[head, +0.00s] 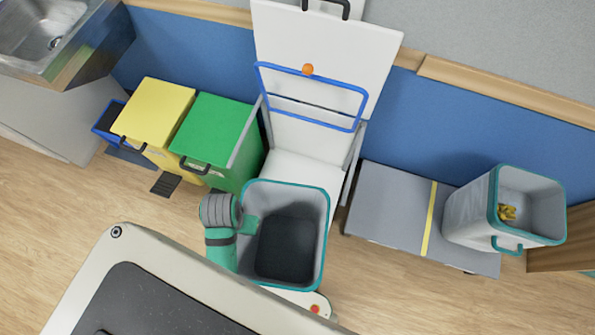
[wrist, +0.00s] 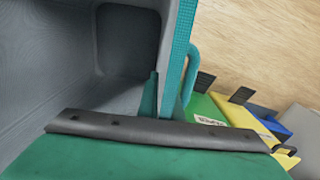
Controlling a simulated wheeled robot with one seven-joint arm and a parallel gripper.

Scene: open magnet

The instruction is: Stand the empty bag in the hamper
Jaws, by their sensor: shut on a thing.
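The empty bag (head: 321,225) is an open grey box-like bag with a teal rim and a dark, bare bottom. My gripper (head: 250,224) is shut on its left rim, and the bag hangs open side up. In the wrist view my fingers (wrist: 163,100) pinch the teal rim (wrist: 178,60), with the grey inside to the left. The hamper (head: 290,172) is a white frame with its lid (head: 325,40) up and a blue hoop (head: 360,98) raised. The bag overlaps the hamper's lower front; I cannot tell whether it rests on the base or hangs above it.
A second grey bag (head: 470,218) with yellow contents stands on the grey bench (head: 385,205) at right. Green (head: 215,130) and yellow (head: 158,110) bins stand close on the hamper's left. A sink (head: 40,25) is at upper left. Floor is clear at lower right.

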